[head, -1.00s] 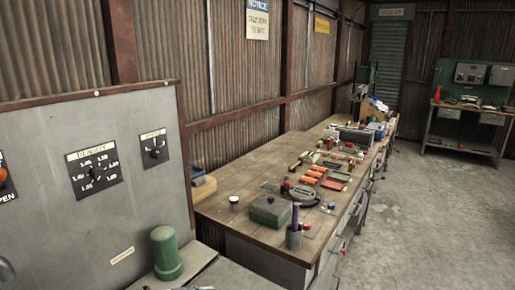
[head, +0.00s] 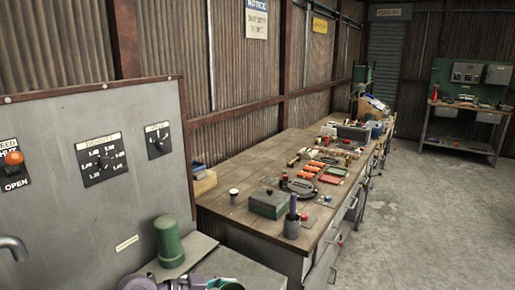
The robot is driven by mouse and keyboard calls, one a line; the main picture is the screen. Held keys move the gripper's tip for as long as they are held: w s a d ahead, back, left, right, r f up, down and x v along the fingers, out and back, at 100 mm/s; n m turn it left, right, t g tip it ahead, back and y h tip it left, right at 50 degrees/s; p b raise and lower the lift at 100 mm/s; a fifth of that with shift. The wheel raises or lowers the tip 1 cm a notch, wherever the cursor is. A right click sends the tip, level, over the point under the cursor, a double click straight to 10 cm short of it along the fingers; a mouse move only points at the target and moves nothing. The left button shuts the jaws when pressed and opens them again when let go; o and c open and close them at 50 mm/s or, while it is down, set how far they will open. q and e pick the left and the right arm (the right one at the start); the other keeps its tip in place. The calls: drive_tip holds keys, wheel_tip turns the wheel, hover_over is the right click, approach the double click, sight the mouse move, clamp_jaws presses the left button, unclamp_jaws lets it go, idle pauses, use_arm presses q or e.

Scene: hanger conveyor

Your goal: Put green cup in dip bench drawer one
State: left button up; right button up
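A green, rounded cylinder (head: 169,242) stands upright on the grey ledge beside the control panel at lower left. I cannot tell if it is the green cup. A small green rounded piece (head: 224,285) shows at the bottom edge, cut off by the frame, beside grey-purple parts that look like my arm. The long wooden-topped bench (head: 225,190) has grey drawers (head: 351,207) along its right front side. I cannot read which is drawer one, and they look shut. Neither gripper's fingers can be made out.
The grey control panel (head: 60,225) with dials fills the left. The bench top holds a green box (head: 268,204), a grey pot (head: 292,228) with a purple item, and several tools. Concrete floor (head: 410,220) is clear on the right, before another workbench (head: 465,145).

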use_arm(q)
drive_tip(key=s+r, duration=0.1)
drive_tip(key=s+r+b, duration=0.1)
drive_tip(key=r, duration=0.1)
drive_tip(key=shift+s+d, duration=0.1)
drive_tip(key=shift+s, duration=0.1)
drive_tip(key=s+a+f+n+t+b, duration=0.1)
drive_tip(key=s+a+f, duration=0.1)
drive_tip(key=s+a, duration=0.2)
drive_tip(key=s+a+f+n+t+y+b, duration=0.1)
drive_tip(key=s+a+f, duration=0.1)
drive_tip(key=s+a, duration=0.3)
drive_tip(key=a, duration=0.4)
drive_tip(key=shift+s+a+n+t+b, duration=0.25)
drive_tip(key=shift+a+n+t+b, duration=0.05)
drive_tip(key=shift+b, duration=0.1)
